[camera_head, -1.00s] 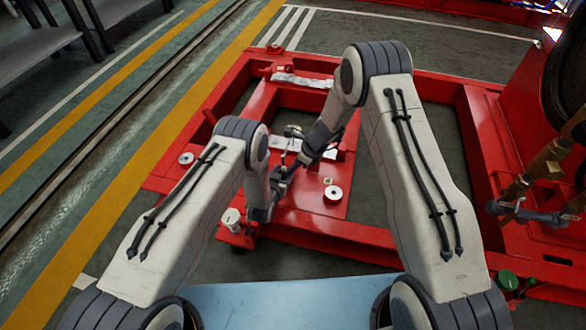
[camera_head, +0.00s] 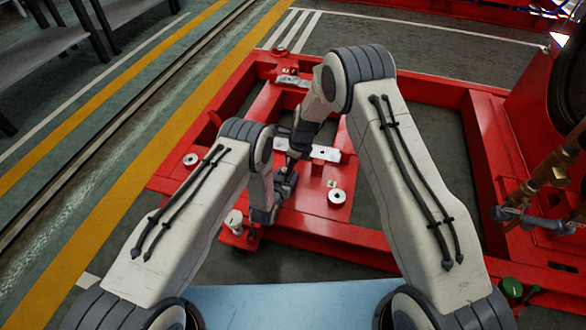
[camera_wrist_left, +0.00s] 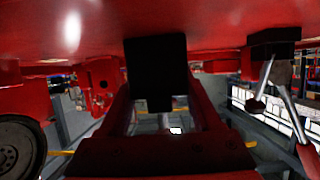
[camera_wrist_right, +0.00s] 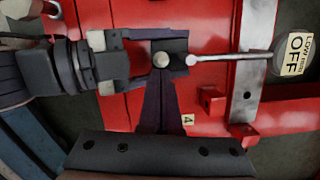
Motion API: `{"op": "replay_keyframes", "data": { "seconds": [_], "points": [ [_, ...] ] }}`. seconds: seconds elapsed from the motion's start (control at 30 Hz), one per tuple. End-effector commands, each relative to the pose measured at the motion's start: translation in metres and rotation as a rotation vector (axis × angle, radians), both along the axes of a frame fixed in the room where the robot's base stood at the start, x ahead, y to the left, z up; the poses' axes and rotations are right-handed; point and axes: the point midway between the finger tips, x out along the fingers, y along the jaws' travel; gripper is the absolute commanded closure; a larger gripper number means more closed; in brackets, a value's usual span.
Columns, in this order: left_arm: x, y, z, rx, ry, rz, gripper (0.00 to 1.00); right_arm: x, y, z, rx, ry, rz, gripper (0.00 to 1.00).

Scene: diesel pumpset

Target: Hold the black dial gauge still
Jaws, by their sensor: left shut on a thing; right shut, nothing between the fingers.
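The black dial gauge is seen as a black block (camera_wrist_right: 181,46) in the right wrist view, with a silver ball and a thin rod running right toward a round disc (camera_wrist_right: 284,66) marked OFF. My left gripper (camera_wrist_right: 140,61) comes in from the left there, shut on the block. In the left wrist view the black block (camera_wrist_left: 155,65) sits between its fingers. My right gripper (camera_wrist_right: 164,88) is shut and empty, its tips at the block's near edge; I cannot tell whether they touch. In the head view my left gripper (camera_head: 289,171) and right gripper (camera_head: 293,155) meet; the gauge is hidden.
A red steel frame (camera_head: 330,237) surrounds the grippers. A silver plate (camera_head: 322,153) and a silver ring (camera_head: 337,197) lie close to them. A light blue surface (camera_head: 285,303) is in front. The floor (camera_head: 425,125) shows through the frame's right opening.

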Motion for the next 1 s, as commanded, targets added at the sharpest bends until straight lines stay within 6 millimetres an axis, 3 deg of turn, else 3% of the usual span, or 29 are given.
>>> {"op": "replay_keyframes", "data": {
  "seconds": [1.0],
  "points": [
    [0.000,0.000,0.000,-0.001,-0.001,-0.001,1.00,0.002,0.006,0.018,0.001,0.001,-0.003,1.00]
  ]
}}
